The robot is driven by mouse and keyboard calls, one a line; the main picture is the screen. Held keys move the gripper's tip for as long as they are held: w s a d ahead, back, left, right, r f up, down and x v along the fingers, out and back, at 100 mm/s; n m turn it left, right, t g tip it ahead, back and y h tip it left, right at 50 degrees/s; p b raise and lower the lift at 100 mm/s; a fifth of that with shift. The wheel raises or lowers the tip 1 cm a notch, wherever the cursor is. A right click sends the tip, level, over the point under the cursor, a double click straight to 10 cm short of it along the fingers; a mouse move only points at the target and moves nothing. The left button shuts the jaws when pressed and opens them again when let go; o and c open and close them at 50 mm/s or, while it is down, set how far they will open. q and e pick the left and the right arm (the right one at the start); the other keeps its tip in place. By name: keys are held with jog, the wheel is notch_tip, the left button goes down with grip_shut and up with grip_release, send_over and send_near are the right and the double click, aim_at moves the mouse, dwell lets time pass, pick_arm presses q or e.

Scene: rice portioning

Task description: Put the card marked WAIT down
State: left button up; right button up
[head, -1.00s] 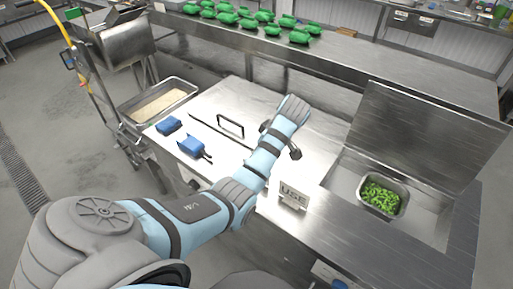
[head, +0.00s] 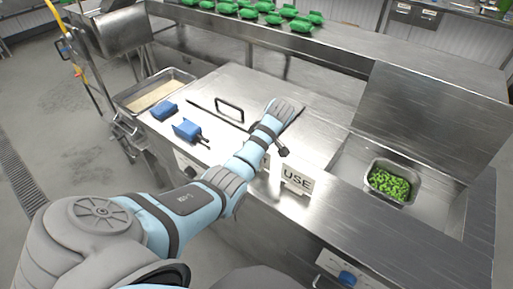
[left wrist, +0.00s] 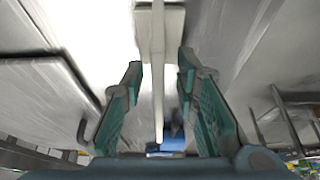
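A white card (head: 297,179) stands upright at the front edge of the steel counter, right of my left forearm. The face shown in the head view reads USE; no WAIT marking shows. In the left wrist view my left gripper (left wrist: 160,76) has its two green fingers apart. A thin pale strip (left wrist: 158,100) runs between them with gaps on both sides; it looks like a card edge-on, but I cannot be sure. My right gripper is out of view.
A black-handled lid (head: 230,104) lies left of my wrist. Two blue items (head: 187,130) are on the counter near a rice tray (head: 134,104). A pan of green vegetables (head: 372,166) sits in the well at right. Green packs (head: 300,26) line the back shelf.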

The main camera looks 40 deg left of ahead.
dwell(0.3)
pick_arm(q)
grip_shut()
